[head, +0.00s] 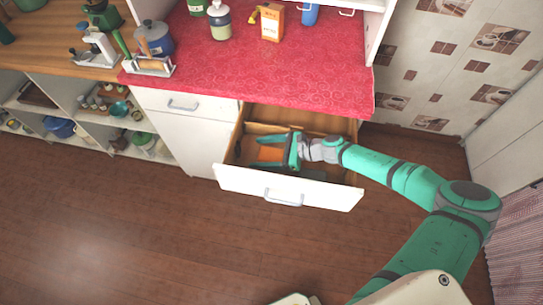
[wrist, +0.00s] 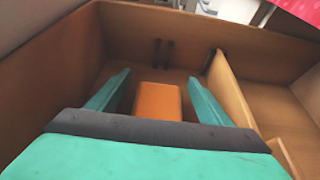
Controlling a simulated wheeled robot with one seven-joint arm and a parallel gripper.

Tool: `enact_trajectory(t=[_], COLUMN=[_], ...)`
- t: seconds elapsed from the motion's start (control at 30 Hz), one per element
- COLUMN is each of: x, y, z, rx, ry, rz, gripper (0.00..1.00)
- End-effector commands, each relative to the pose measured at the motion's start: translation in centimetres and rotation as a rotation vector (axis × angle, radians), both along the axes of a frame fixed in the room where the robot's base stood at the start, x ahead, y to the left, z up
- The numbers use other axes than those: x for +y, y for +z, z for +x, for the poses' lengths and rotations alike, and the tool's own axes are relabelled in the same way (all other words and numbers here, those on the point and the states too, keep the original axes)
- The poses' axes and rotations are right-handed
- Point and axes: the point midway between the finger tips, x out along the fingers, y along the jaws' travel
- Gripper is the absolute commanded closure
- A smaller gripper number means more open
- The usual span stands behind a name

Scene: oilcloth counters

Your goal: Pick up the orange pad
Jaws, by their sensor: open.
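The orange pad (wrist: 158,101) lies on the floor of the open drawer (head: 262,182). It shows in the wrist view between the two green fingers, with a gap on each side. In the head view the orange pad (head: 270,154) is partly hidden by my gripper. My gripper (head: 272,152) is inside the drawer, open, with its fingers reaching to the left. In the wrist view my gripper (wrist: 157,98) has its fingers on either side of the pad, and the near end of the pad is hidden behind the gripper's body.
A wooden divider (wrist: 232,98) stands just right of the fingers. Drawer walls (wrist: 50,75) close in the sides. Two dark narrow items (wrist: 163,52) are at the far wall. The red countertop (head: 250,75) overhangs the back of the drawer.

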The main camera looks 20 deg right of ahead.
Motion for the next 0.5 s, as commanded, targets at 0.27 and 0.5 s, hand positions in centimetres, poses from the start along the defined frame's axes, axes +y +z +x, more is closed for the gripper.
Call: enact_trajectory(t=[0.27, 0.5], x=[0.65, 0.64], y=[-0.36, -0.34], z=[0.49, 0.48], rx=[0.000, 0.000], ry=[-0.002, -0.002], rz=[0.000, 0.000], gripper=[0.27, 0.71])
